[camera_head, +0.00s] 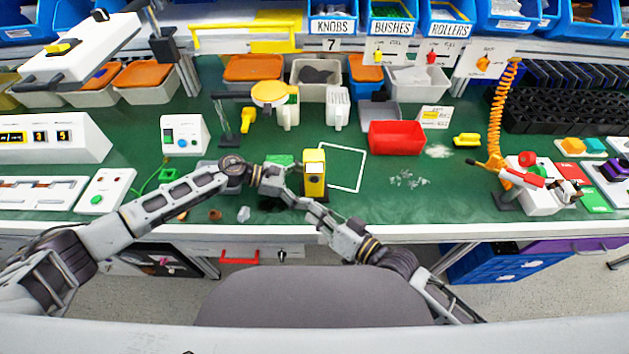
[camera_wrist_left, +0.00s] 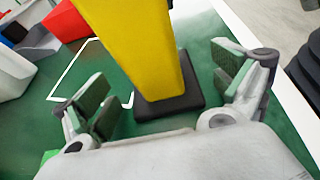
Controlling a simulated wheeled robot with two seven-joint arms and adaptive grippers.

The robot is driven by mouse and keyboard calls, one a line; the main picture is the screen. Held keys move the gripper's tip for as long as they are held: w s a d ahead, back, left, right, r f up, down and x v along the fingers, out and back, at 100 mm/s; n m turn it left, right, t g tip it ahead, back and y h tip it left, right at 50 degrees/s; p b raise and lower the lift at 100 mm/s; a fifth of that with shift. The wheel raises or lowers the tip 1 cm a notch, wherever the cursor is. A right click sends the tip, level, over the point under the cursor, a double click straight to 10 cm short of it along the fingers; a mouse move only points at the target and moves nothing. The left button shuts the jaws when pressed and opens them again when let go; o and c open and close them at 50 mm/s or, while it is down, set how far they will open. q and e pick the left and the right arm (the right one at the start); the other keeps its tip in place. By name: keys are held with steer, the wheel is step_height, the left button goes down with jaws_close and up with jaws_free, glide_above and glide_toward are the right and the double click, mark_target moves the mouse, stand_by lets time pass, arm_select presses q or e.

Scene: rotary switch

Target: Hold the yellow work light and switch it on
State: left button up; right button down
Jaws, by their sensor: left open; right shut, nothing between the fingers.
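The yellow work light (camera_head: 314,178) stands upright on the green bench near its front edge. In the left wrist view, its yellow body (camera_wrist_left: 147,45) rises from a square black base (camera_wrist_left: 170,100). My left gripper (camera_head: 290,190) is at the light's left side in the head view. In the wrist view the left gripper (camera_wrist_left: 163,90) is open, with one finger on each side of the light and gaps visible; it does not grip it. My right gripper (camera_head: 313,208) is shut and empty, just in front of the light's lower part.
A white outlined rectangle (camera_head: 345,168) lies right of the light. A red bin (camera_head: 397,138) stands behind it to the right. Small clear pieces (camera_head: 408,179) lie on open green bench to the right.

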arm_select(q)
steer(key=shift+a, duration=0.1)
steer(key=shift+v, duration=5.9)
steer(key=shift+s, duration=0.1)
